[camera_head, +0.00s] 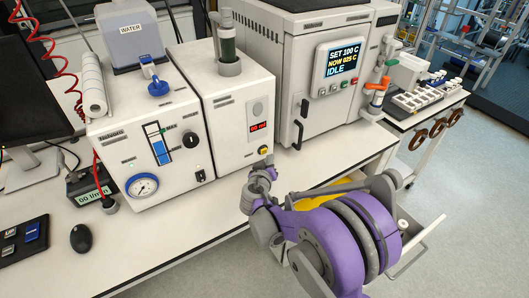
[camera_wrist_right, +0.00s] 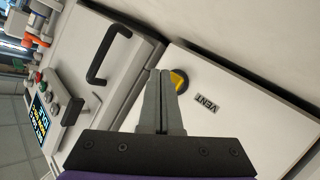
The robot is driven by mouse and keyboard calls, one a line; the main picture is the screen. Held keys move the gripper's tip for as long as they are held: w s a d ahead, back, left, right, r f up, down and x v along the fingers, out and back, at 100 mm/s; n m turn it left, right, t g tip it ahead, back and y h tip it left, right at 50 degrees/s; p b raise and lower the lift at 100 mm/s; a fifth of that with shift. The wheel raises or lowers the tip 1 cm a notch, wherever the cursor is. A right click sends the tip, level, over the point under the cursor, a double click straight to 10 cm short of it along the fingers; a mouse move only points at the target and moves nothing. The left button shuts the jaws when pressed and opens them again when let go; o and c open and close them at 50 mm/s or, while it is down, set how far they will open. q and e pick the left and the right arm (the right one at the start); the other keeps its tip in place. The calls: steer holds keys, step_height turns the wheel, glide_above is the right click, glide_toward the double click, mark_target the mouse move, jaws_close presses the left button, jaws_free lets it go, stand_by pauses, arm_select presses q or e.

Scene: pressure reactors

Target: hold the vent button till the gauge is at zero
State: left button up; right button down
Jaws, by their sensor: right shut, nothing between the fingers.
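The yellow vent button (camera_head: 263,150) is low on the front of the middle white unit, and it shows beside the VENT label in the right wrist view (camera_wrist_right: 179,80). My right gripper (camera_wrist_right: 160,75) is shut and empty. Its fingertips overlap the edge of the button in that view; I cannot tell whether they press it. In the head view the right gripper (camera_head: 267,163) is just below and in front of the button. The round gauge (camera_head: 142,186) is on the left white unit; its needle is too small to read. My left gripper is not in view.
A red display (camera_head: 258,127) is above the button. A grey oven-like unit (camera_head: 315,75) with a black handle stands to the right, its screen reading IDLE. A mouse (camera_head: 81,238) and a keypad (camera_head: 24,238) lie on the bench. The bench front is mostly clear.

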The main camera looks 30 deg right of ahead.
steer(key=shift+s+d, duration=0.2)
steer(key=shift+s, duration=2.1)
steer(key=s+a+n+g+y, duration=0.1)
steer(key=s+a+g+y, duration=0.2)
steer(key=s+a, duration=0.4)
steer(key=s+a+n+g+y+p, duration=0.1)
steer(key=s+a+g+y, duration=0.2)
steer(key=s, duration=1.6)
steer(key=a+y, duration=0.3)
steer(key=a, duration=0.1)
steer(key=shift+s+a+r, duration=0.15)
steer(key=shift+s, duration=0.2)
